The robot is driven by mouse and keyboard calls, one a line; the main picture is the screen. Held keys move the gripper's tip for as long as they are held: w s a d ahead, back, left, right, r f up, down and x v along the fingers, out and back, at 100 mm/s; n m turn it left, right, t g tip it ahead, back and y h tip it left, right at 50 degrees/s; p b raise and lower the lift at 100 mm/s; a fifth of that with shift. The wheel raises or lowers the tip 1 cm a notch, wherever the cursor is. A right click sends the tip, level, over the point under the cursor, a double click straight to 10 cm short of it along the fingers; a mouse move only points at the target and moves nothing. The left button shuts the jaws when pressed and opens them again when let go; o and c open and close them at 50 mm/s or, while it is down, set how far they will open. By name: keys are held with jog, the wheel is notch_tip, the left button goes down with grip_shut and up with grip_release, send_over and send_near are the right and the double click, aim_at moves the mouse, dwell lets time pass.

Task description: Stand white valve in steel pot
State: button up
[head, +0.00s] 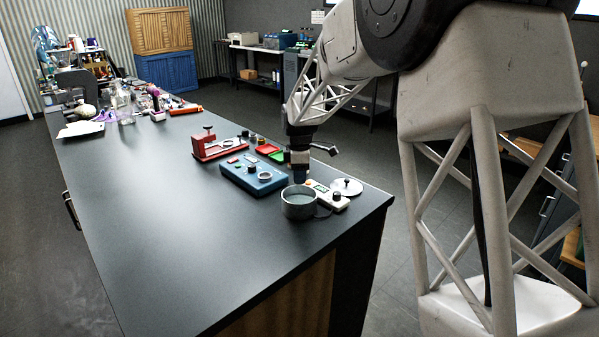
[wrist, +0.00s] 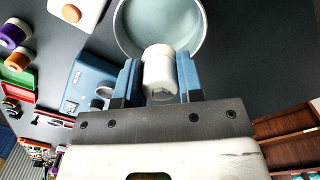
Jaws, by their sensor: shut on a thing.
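The steel pot (head: 299,205) stands open on the dark counter near its right end. In the wrist view the pot (wrist: 160,18) shows its round rim and pale, empty-looking inside just beyond the fingertips. The white valve (wrist: 160,70), a short white cylinder, is between the blue fingers of my gripper (wrist: 159,78), which is shut on it. In the head view my gripper (head: 300,176) points down above the pot's far side. The valve cannot be made out clearly there, and its far end's height over the pot floor is hard to judge.
A white device (head: 330,196) with an orange button and a round white lid (head: 346,186) stand right of the pot. A blue box (head: 253,176), a red press (head: 212,147) and a green tray (head: 277,157) lie behind. The counter's front left is clear.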

jog(key=shift+f, duration=1.55)
jog(key=shift+f, duration=3.2)
dwell(2.2)
jog(key=o, duration=1.4)
